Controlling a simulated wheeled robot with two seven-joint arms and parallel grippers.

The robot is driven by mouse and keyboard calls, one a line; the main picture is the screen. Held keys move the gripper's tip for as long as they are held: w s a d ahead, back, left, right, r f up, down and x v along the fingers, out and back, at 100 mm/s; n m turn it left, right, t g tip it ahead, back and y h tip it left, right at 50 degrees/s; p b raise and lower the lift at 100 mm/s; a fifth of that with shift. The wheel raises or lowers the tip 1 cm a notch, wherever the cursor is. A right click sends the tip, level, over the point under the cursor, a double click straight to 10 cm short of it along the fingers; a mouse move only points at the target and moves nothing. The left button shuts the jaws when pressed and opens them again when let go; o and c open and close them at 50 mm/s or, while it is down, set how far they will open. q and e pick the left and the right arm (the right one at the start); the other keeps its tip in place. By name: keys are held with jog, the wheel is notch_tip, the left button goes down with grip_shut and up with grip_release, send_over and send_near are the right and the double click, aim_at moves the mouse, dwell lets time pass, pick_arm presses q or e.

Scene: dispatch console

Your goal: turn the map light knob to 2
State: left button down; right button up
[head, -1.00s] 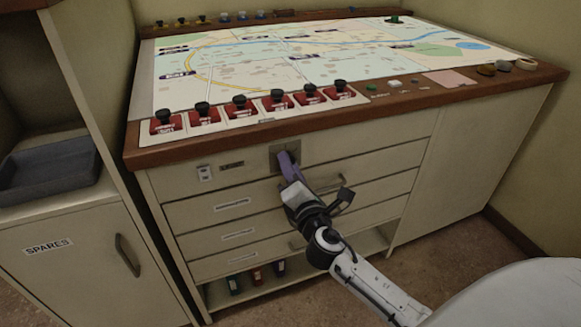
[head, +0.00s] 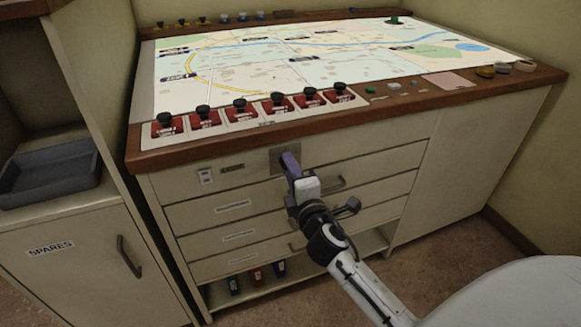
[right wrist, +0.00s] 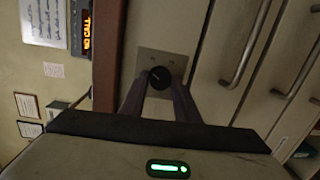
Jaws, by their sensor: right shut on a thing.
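The map light knob (right wrist: 159,77) is a small dark round knob with a pale pointer line. It sits on a square metal plate (right wrist: 176,62) on the console front, also seen in the head view (head: 277,156). In the right wrist view the pointer slants across the knob's face; I cannot read any numbers around it. My right gripper (head: 289,159) has its purple fingers shut on the knob, one on each side; in the wrist view they reach it from below (right wrist: 159,86). In the head view the fingers hide the knob. My left gripper is not in view.
The lit map table (head: 330,60) lies above, with several red black-topped switches (head: 240,110) along its front edge. Drawers with bar handles (head: 335,184) lie below and right of the knob. A spares cabinet (head: 70,250) with a grey tray (head: 50,172) stands left.

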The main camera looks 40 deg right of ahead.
jog(key=shift+m+y+p, duration=0.3)
jog(key=shift+m+p, duration=0.75)
jog(key=shift+m, duration=1.55)
jog(key=o, duration=1)
jog(key=shift+o, duration=0.2)
